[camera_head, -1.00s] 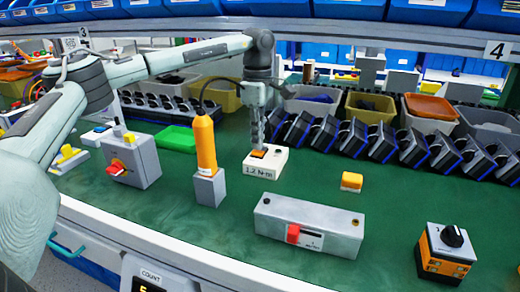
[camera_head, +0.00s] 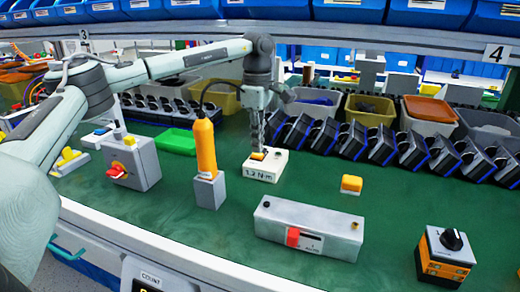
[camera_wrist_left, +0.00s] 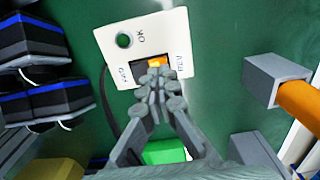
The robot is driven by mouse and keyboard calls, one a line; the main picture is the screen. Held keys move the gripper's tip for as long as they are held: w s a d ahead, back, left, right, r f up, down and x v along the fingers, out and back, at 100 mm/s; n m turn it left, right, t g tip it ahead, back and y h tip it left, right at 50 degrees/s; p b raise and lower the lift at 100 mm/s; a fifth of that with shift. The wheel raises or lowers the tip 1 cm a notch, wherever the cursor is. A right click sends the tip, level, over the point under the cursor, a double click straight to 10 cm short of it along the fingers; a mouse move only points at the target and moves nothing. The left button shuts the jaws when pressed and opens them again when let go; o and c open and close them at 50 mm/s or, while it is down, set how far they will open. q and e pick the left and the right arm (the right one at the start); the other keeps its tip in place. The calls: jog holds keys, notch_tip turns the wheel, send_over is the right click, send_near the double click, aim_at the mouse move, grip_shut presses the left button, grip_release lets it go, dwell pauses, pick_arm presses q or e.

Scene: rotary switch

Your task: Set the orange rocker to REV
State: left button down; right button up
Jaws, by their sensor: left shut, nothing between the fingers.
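The orange rocker (camera_head: 257,156) sits in the top of a small white box (camera_head: 264,174) labelled "1.2 N m", in the middle of the bench. My right gripper is not in view.
An orange-handled tool (camera_head: 205,146) in a grey holder stands just left of the box. A grey slider unit (camera_head: 308,228) lies in front. A red-knob switch box (camera_head: 132,165) is at left, a black-knob box (camera_head: 446,255) at right. Dark bins (camera_head: 345,137) line the back.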

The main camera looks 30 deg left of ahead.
aim_at(258, 155)
pick_arm(q)
jog(key=shift+r+p, duration=0.55)
jog(key=shift+r, duration=2.5)
